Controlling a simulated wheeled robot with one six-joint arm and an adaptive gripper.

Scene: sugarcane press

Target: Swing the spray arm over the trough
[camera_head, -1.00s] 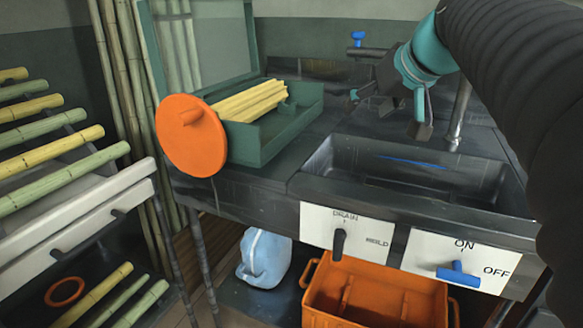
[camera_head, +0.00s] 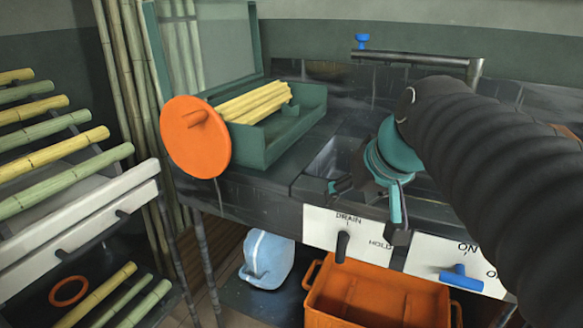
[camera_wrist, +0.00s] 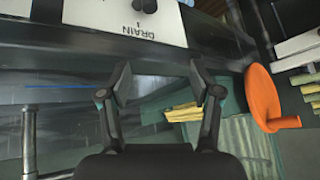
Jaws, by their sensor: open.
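The spray arm (camera_head: 415,59) is a dark horizontal pipe with a blue knob (camera_head: 362,41) at its left end. It runs along the back, behind the trough (camera_head: 322,160), and bends down at its right end. My arm hides the lower part of its post in the head view; an upright metal post (camera_wrist: 28,145) shows at the left in the wrist view. My gripper (camera_head: 367,212) is open and empty over the front left part of the trough, apart from the spray arm. In the wrist view the fingers (camera_wrist: 158,85) are spread with nothing between them. My arm hides much of the trough.
A green open box (camera_head: 290,130) with yellow cane and an orange disc (camera_head: 195,137) stands left. The front panel has a DRAIN/HOLD lever (camera_head: 343,246) and a blue ON/OFF handle (camera_head: 461,277). Cane racks stand left.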

